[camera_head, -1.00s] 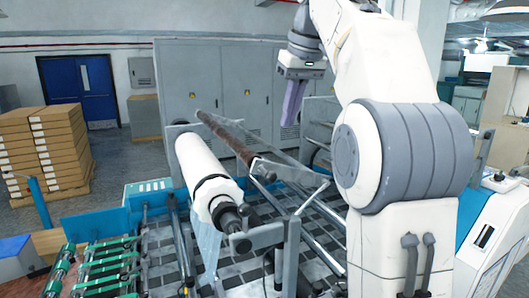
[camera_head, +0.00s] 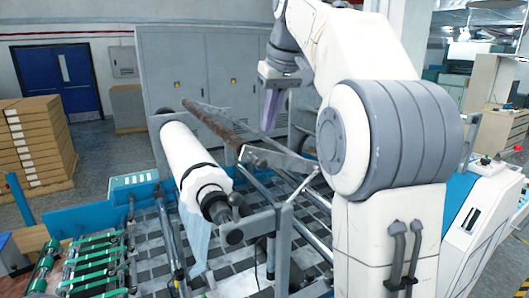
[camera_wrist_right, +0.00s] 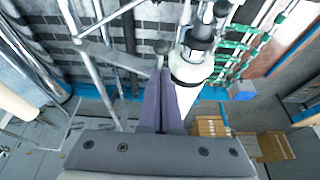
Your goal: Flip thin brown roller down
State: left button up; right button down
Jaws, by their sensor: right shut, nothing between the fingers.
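The thin brown roller (camera_head: 212,122) lies slanted, raised above the machine bed, behind and to the right of the thick white roll (camera_head: 185,152) in the head view. Its near end meets a grey metal arm (camera_head: 280,160). My right gripper (camera_head: 268,130) points down with its purple fingers shut and empty, to the right of the brown roller and apart from it in the picture. In the right wrist view the shut fingers (camera_wrist_right: 162,48) show beside the white roll (camera_wrist_right: 187,78). I cannot make out the brown roller there. My left gripper is not in view.
Grey metal brackets (camera_head: 283,235) and rails stand around the rolls over the checkered machine bed (camera_head: 245,270). Green-banded rollers (camera_head: 95,265) lie at the lower left. Grey cabinets (camera_head: 205,70) and stacked boxes (camera_head: 35,140) stand behind. There is free air above the rolls.

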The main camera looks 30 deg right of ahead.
aim_at(265, 164)
jog(key=x, duration=0.7)
jog(key=shift+s+f+p, duration=0.25)
jog(key=shift+f+p, duration=0.15)
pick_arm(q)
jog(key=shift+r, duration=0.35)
